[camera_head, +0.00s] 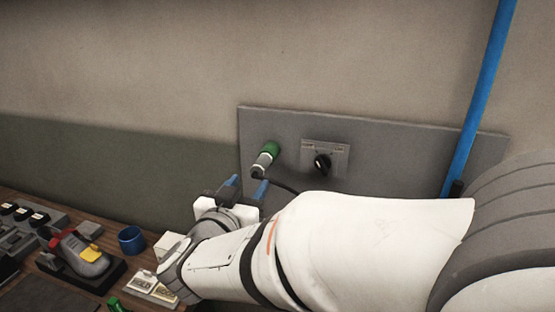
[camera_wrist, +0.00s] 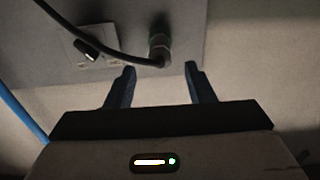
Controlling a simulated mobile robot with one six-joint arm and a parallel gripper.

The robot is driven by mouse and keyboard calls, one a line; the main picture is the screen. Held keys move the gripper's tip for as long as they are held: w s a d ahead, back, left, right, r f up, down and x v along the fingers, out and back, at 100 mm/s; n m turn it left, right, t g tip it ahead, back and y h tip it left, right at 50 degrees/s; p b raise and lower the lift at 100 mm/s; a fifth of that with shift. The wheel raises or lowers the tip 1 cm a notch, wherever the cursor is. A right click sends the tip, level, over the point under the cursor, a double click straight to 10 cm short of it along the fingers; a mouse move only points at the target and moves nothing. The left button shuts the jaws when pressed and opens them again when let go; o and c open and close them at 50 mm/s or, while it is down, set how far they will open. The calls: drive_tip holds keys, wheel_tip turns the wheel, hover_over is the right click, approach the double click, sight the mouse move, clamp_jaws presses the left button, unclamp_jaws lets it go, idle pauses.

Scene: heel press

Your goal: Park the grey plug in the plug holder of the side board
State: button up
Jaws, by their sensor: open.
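The grey plug (camera_head: 264,162) sits at a green-ringed fitting (camera_head: 271,148) on the grey wall board (camera_head: 400,153), with a black cable running from its near end. In the wrist view the plug (camera_wrist: 159,47) appears dark, beyond and between my fingertips. My gripper (camera_head: 247,186) is open and empty, its two blue fingers pointing toward the board just below the plug. The fingers (camera_wrist: 160,68) appear apart from the plug in the wrist view. I cannot make out a separate plug holder.
A plate with a black rotary knob (camera_head: 322,163) is right of the plug. A blue pipe (camera_head: 481,95) runs up at right. On the bench below are a blue cup (camera_head: 131,239), a grey-and-red device with a yellow part (camera_head: 82,254), and a small white block with panels (camera_head: 153,287).

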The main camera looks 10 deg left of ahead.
sight(261, 166)
drive_tip(key=shift+w+d, duration=0.2)
drive_tip(key=shift+w, duration=2.05)
drive_tip(key=shift+w+d, duration=0.2)
drive_tip(key=shift+w, duration=2.05)
drive_tip(key=shift+c, duration=0.2)
clamp_jaws()
drive_tip(key=shift+s, duration=0.15)
drive_tip(key=shift+s+a, duration=0.15)
drive_tip(key=shift+s, duration=1.3)
drive_tip(key=shift+s+a, duration=0.15)
drive_tip(key=shift+s, duration=1.3)
drive_tip(key=shift+s, duration=0.1)
drive_tip(key=shift+s+a+p, duration=0.1)
drive_tip(key=shift+s+p, duration=0.25)
drive_tip(key=shift+s, duration=0.5)
wheel_tip(261, 166, down, 28)
drive_tip(key=b, duration=2.1)
